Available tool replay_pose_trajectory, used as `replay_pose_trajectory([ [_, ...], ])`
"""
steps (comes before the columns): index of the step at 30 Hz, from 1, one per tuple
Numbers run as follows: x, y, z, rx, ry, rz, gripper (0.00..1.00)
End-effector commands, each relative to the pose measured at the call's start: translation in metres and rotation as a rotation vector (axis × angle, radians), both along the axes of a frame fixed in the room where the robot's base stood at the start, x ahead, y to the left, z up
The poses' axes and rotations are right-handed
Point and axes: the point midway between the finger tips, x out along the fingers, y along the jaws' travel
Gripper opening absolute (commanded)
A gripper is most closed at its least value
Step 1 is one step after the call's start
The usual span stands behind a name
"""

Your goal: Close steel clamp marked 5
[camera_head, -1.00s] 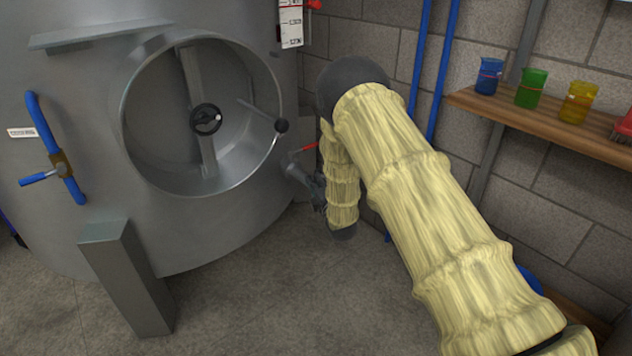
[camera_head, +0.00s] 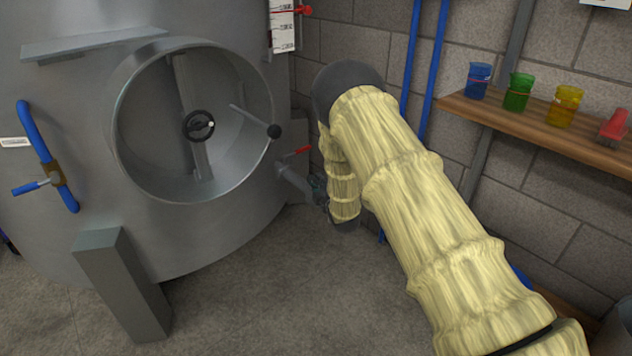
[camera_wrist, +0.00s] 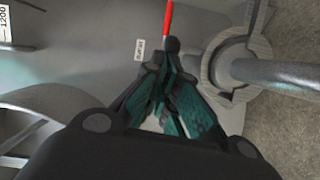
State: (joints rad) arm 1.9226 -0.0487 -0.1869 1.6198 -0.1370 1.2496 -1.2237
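A grey steel ring-shaped clamp (camera_wrist: 212,68) sits around the pipe joint at the tank's outlet in the wrist view, right of my fingertips. I cannot read a number on it, nor tell how far its ring stands open. My gripper (camera_wrist: 166,68) has dark fingers with teal pads that converge, their tips close together with nothing visible between them. The tips point towards the base of a red lever, left of the clamp; contact is unclear. In the head view my gripper (camera_head: 318,188) is small and partly hidden by my sleeved arm, beside the outlet pipe (camera_head: 292,180).
The steel tank (camera_head: 215,235) with its round open hatch (camera_head: 118,130) fills the left. A red lever (camera_wrist: 168,20) rises above the fingertips. A pipe (camera_wrist: 285,74) runs right from the clamp. A shelf (camera_head: 540,128) with coloured beakers is at right. The floor ahead is clear.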

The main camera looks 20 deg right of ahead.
Motion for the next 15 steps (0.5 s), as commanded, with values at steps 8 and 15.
replay_pose_trajectory([
  [8,0.001,0.0,0.002,-0.001,-0.002,0.001,0.0],
  [15,-0.008,0.015,0.006,-0.001,-0.002,0.006,0.0],
])
